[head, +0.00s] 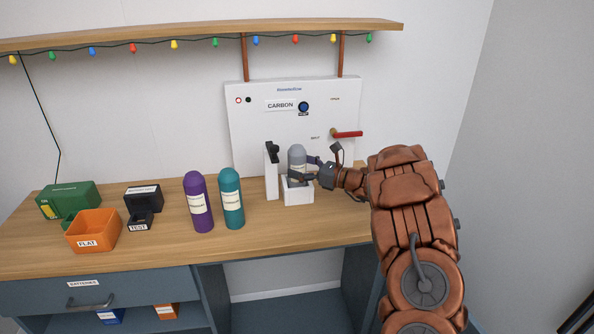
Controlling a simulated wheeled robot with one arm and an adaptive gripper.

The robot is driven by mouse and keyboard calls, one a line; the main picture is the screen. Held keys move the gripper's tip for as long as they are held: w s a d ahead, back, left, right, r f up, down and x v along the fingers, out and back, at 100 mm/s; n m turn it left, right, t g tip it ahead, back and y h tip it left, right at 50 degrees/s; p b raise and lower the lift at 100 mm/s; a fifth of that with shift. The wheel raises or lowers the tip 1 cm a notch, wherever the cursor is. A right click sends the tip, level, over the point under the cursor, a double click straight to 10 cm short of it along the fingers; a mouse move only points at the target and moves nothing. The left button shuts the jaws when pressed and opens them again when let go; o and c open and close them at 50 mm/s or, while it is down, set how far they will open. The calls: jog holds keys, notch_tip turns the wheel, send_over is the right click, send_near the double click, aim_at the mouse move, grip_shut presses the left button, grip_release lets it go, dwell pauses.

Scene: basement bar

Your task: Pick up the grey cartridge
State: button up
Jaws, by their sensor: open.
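The grey cartridge (297,157) stands upright in a small white holder (298,195) on the wooden counter, in front of a white panel. It has a rounded top and a pale label. My gripper (306,170) is open and reaches in from the right at the cartridge's height. Its fingers are close to the cartridge, one in front and one to its right or behind. Whether they touch it I cannot tell. The lower part of the cartridge is hidden by the holder and a finger.
A purple cartridge (198,202) and a teal cartridge (231,199) stand to the left. A white post with a black top (271,172) is just left of the holder. The white panel (255,130) with a red lever (347,134) is behind. An orange bin (93,231) is far left.

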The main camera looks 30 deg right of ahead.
jog(key=shift+w+a, duration=0.3)
jog(key=shift+w, duration=0.15)
jog(key=c, duration=1.5)
jog(key=shift+r, duration=0.15)
